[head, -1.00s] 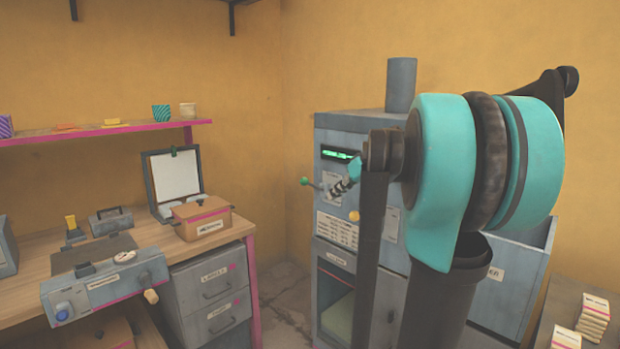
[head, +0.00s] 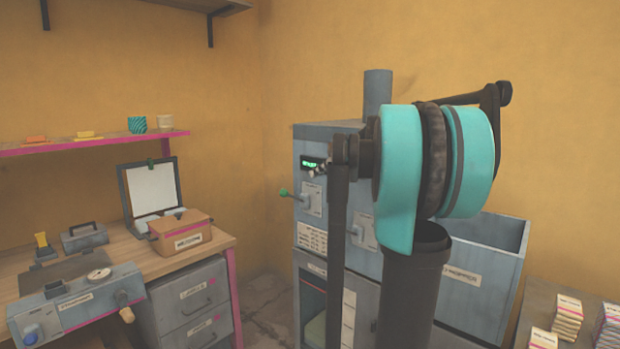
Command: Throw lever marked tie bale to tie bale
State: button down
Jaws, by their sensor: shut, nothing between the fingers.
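The blue-grey press cabinet (head: 330,132) stands right of centre, partly behind my arm. On its front a lever with a green knob (head: 284,192) sticks out to the left from a light label plate (head: 311,198). A second plate (head: 364,230) is partly hidden behind my arm. Its lever does not show. The plate wording is too small to read, so I cannot tell which lever is marked tie bale. The tip of my gripper (head: 317,170) shows just below the green display, above the green-knobbed lever and apart from it. It is shut and empty, mostly hidden by my arm.
A workbench (head: 215,243) with a brown box (head: 180,232), a clipboard case (head: 150,190) and a gauge device (head: 75,305) stands at left. A grey bin (head: 485,255) adjoins the press at right. Stacked packs (head: 568,318) lie at lower right. Floor shows between bench and press.

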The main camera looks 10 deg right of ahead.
aim_at(286, 193)
jog(key=x, duration=1.2)
jog(key=shift+a+f, duration=0.15)
jog(key=shift+a, duration=0.05)
jog(key=shift+a+f, duration=0.1)
jog(key=shift+f, duration=0.15)
